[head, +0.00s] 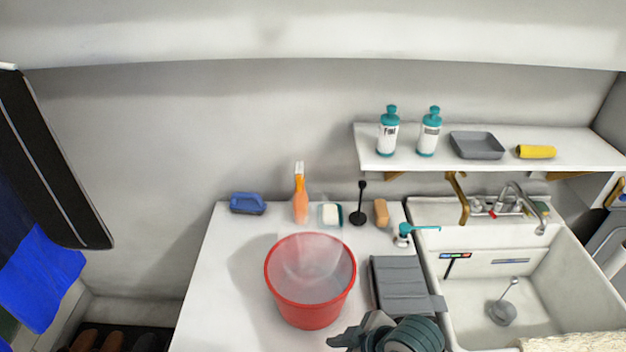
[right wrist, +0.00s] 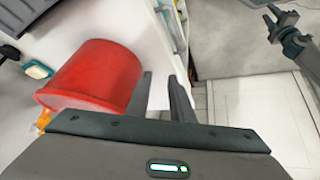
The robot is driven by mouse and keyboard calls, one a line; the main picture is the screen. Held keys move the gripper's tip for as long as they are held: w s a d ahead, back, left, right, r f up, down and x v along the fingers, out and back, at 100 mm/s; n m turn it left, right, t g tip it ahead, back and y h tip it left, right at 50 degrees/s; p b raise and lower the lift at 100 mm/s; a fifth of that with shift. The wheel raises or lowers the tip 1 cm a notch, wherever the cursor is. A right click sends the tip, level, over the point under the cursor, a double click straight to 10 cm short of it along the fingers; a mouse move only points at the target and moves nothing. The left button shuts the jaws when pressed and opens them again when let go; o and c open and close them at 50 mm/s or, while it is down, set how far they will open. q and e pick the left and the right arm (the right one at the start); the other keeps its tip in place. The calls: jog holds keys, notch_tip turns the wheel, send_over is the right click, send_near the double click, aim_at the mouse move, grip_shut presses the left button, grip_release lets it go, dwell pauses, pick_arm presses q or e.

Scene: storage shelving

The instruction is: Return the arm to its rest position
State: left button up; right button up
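My right gripper (right wrist: 162,90) is open in the right wrist view, with its two dark fingers apart and nothing held between them. A red bucket (right wrist: 95,78) is to the left of the fingers in that view. In the head view, part of my right arm (head: 405,336) shows at the bottom edge, in front of the counter and to the right of the bucket (head: 312,300). Another dark gripper (right wrist: 275,18), seemingly my left one, shows small at the top right of the right wrist view. I cannot tell its opening.
The white counter (head: 225,290) holds an orange spray bottle (head: 300,205), a blue brush (head: 247,203), a soap dish (head: 330,216) and a grey rack (head: 400,285). A sink (head: 455,300) is at the right. A shelf (head: 490,165) with bottles is above. Floor is clear at right (right wrist: 225,50).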

jog(key=s+d+f+m+h, duration=0.3)
jog(key=s+d+f+m, duration=0.15)
jog(key=s+d, duration=0.4)
jog(key=s+d+f+m+h, duration=0.2)
jog(key=s+d+f+m, duration=0.2)
jog(key=s+d+m, duration=0.45)
notch_tip(320, 180, down, 28)
jog(key=d+n+g, duration=0.1)
jog(key=n+g, duration=0.1)
jog(key=n, duration=0.1)
jog(key=s+d+f, duration=0.1)
jog(key=s+f, duration=0.8)
jog(key=s+d+f+g+b, duration=0.1)
jog(key=s+d+f, duration=0.1)
jog(key=s+f, duration=0.6)
notch_tip(320, 180, down, 2)
jog(key=shift+s+d+f+h+b, duration=0.2)
jog(key=shift+s+d+h+b, duration=0.1)
jog(key=shift+s, duration=0.05)
